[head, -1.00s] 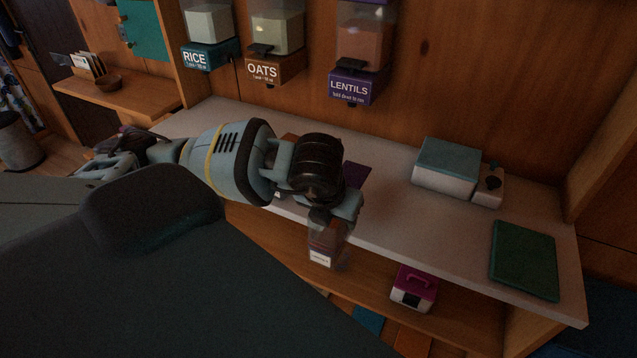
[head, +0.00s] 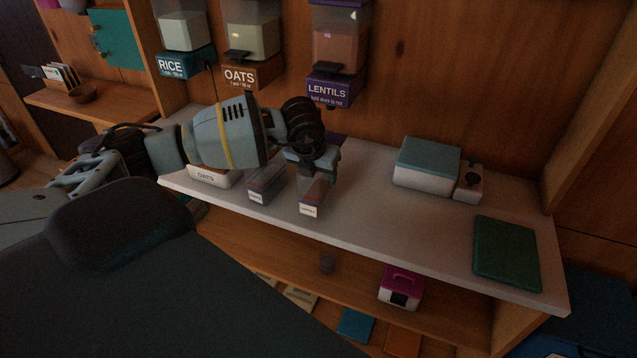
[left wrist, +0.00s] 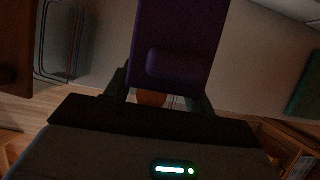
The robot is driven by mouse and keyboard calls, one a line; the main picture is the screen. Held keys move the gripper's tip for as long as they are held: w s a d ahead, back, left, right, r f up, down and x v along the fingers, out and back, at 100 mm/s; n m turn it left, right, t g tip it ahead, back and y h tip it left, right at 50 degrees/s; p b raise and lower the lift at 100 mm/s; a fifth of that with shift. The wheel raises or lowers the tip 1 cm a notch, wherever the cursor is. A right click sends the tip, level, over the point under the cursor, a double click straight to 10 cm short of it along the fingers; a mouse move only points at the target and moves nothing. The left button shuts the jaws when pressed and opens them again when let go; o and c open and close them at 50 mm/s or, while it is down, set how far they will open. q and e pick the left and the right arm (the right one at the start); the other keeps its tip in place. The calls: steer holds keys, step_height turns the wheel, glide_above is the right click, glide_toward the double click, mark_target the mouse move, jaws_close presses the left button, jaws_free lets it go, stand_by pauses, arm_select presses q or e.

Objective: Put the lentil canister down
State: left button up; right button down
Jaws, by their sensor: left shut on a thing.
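The lentil canister (head: 311,190), a small clear box with reddish contents and a white label, is upright in my left gripper (head: 312,165). In the head view it appears over the front part of the pale counter (head: 380,218); I cannot tell whether its base touches. In the left wrist view a purple panel (left wrist: 180,35) fills the upper middle, with a little orange (left wrist: 150,98) between the fingers. My right gripper is not in view.
The lentils dispenser (head: 334,90) hangs on the wall behind.

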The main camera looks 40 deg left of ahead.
arm_select(q)
steer(key=shift+w, duration=0.1)
steer(key=shift+f, duration=1.7)
steer(key=shift+f, duration=0.15)
steer(key=o, duration=1.2)
steer(key=shift+o, duration=0.3)
steer(key=v, duration=1.2)
